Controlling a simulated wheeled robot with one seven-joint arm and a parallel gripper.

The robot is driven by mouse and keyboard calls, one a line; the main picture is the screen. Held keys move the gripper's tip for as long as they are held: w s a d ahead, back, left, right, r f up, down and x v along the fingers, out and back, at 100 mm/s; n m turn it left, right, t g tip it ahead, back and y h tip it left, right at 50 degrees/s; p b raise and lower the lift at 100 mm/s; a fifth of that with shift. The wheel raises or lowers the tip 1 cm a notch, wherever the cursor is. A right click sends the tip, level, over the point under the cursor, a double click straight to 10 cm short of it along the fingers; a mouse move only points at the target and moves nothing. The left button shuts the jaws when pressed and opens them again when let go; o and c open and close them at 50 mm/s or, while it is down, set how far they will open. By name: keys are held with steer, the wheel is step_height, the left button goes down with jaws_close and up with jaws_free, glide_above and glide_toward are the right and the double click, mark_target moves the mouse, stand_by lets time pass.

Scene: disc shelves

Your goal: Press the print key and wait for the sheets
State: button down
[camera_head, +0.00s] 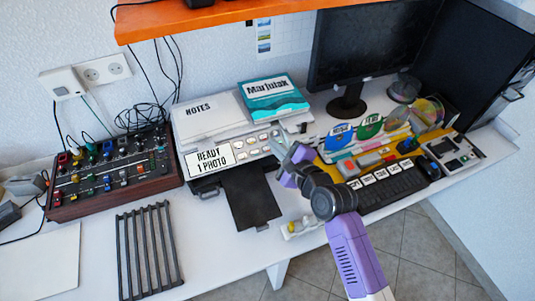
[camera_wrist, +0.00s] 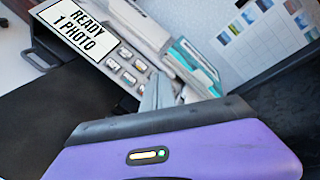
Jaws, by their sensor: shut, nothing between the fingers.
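The printer (camera_head: 190,125) stands on the white desk against the wall. Its display (camera_head: 210,158) reads "READY 1 PHOTO", also legible in the wrist view (camera_wrist: 77,28). A block of small keys (camera_head: 256,143) sits right of the display. In the wrist view the keys (camera_wrist: 127,66) show, some with orange or yellow marks; their labels are too small to tell which is print. My gripper (camera_head: 284,143) is shut and empty, its tips in front of the keys' right side. In the wrist view its fingers (camera_wrist: 157,92) stand beside the keys; contact cannot be told. The black output tray (camera_head: 250,195) shows no sheets.
Notes (camera_head: 205,110) and a teal booklet (camera_head: 272,97) lie on the printer. A mixer box (camera_head: 115,170) and a dark rack (camera_head: 148,245) are left. A monitor (camera_head: 370,45), disc holder (camera_head: 370,132) and keyboard (camera_head: 395,185) are right. An orange shelf (camera_head: 200,18) hangs above.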

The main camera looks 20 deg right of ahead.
mark_target(267, 149)
steer(key=shift+w+f+b, duration=0.35)
steer(key=shift+f+b, duration=0.1)
steer(key=shift+f, duration=0.2)
steer(key=shift+w+f+b, duration=0.4)
steer(key=shift+f+b, duration=0.1)
steer(key=shift+f, duration=0.15)
steer(key=shift+w+f+b, duration=0.35)
steer(key=shift+f+b, duration=0.1)
steer(key=shift+f, duration=0.2)
steer(key=shift+w+f, duration=0.1)
steer(key=shift+f, duration=0.05)
stand_by(0.6)
steer(key=shift+w+f, duration=0.1)
steer(key=shift+f, duration=0.1)
steer(key=shift+w+f+b, duration=0.2)
steer(key=shift+f+b, duration=0.1)
steer(key=shift+f, duration=0.1)
stand_by(0.7)
steer(key=shift+r, duration=0.1)
steer(key=shift+s+r+p, duration=0.45)
steer(key=shift+r+p, duration=0.25)
steer(key=shift+p, duration=0.4)
steer(key=shift+r, duration=0.1)
